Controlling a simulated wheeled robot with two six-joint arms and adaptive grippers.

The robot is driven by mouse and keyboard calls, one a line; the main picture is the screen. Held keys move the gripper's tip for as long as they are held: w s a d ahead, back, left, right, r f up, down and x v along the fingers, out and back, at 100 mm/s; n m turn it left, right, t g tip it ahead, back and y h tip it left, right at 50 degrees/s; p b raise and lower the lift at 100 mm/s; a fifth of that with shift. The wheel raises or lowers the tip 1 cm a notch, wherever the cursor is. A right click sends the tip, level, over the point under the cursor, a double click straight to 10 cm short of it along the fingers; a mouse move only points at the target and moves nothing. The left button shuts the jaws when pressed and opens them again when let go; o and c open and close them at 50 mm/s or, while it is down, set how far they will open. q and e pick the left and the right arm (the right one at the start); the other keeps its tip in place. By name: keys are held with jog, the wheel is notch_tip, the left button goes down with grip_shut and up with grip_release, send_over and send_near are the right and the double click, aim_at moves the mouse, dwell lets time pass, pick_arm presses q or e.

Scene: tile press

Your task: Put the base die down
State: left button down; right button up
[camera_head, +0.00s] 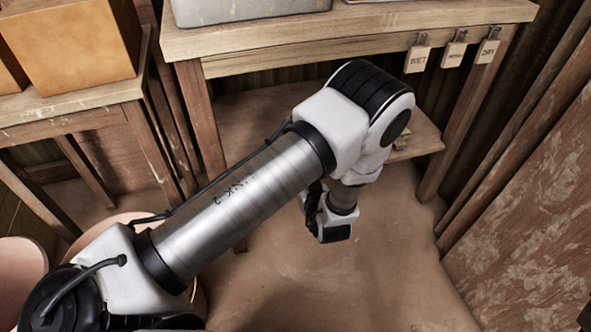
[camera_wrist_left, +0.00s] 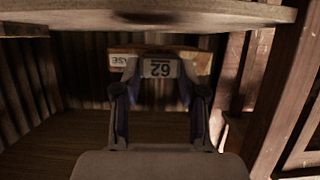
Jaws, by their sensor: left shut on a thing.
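The base die is a wooden block (camera_wrist_left: 204,62) with a pale label lettered "ASE", its first letter unclear, and a white number plate. In the left wrist view, my left gripper (camera_wrist_left: 158,88) is shut on it, one finger on each side of the plate. My right gripper is not in view.
The workbench (camera_head: 350,37) has a lower shelf (camera_head: 262,137), partly behind my arm. Tags (camera_head: 418,58) hang from its front edge, one reading DRY. A side table (camera_head: 75,103) bears a large orange-brown block (camera_head: 75,45). Boards lean at right. Pinkish round vessels (camera_head: 20,277) stand lower left.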

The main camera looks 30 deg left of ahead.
pick_arm(q)
jog(key=w+a+b, duration=0.1)
jog(key=w+a, duration=0.1)
jog(key=w+a+b, duration=0.1)
jog(key=w+a, duration=0.1)
jog(key=w+a+b, duration=0.1)
jog(key=w+a, duration=0.1)
jog(key=a, duration=0.1)
jog(key=shift+w+a+f, duration=0.1)
jog(key=shift+w+f, duration=0.25)
jog(key=shift+f, duration=0.05)
jog(key=f+b, duration=0.2)
jog(key=a+f+b, duration=0.1)
jog(key=shift+w+f, duration=0.1)
jog(key=shift+w, duration=0.3)
jog(key=shift+f, duration=0.3)
jog(key=shift+r, duration=0.25)
jog(key=c, duration=0.7)
grip_release()
jog(key=shift+d+f, duration=0.1)
jog(key=shift+f, duration=0.1)
jog(key=shift+o, duration=0.2)
